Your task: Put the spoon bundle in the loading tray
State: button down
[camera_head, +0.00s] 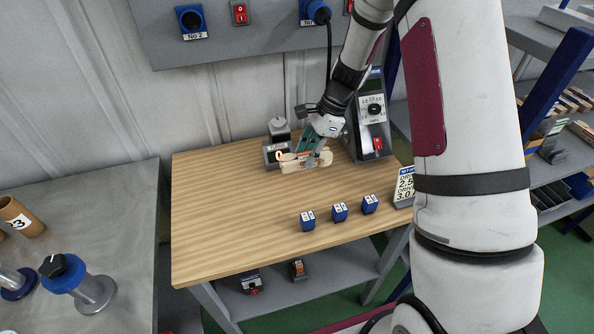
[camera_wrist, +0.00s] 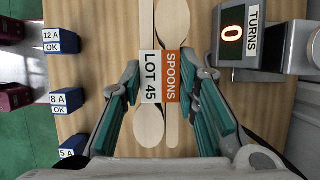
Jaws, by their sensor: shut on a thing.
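The spoon bundle (camera_wrist: 173,25) is several pale wooden spoons lying head to tail, with a white and orange band marked LOT 45 and SPOONS. In the head view the bundle (camera_head: 291,166) is at the back of the wooden table, in front of the turns counter. My gripper (camera_wrist: 164,80) has its teal fingers on both sides of the band, shut on the bundle. My gripper (camera_head: 312,150) also shows in the head view, pointing down. I cannot tell how high the bundle is above the table. I cannot make out a loading tray in either view.
The turns counter (camera_wrist: 238,32) reads 0, beside a grey machine part (camera_wrist: 299,45). Several blue blocks (camera_head: 340,211) with amp labels stand along the table's front right. A grey dial box (camera_head: 372,110) stands at the back right. The table's (camera_head: 225,215) left and front are clear.

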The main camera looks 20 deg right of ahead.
aim_at(302, 185)
notch_tip(302, 185, down, 8)
jog(key=shift+f+p, duration=0.1)
jog(key=shift+p, duration=0.35)
jog(key=shift+f, duration=0.1)
jog(key=c, duration=1.2)
grip_release()
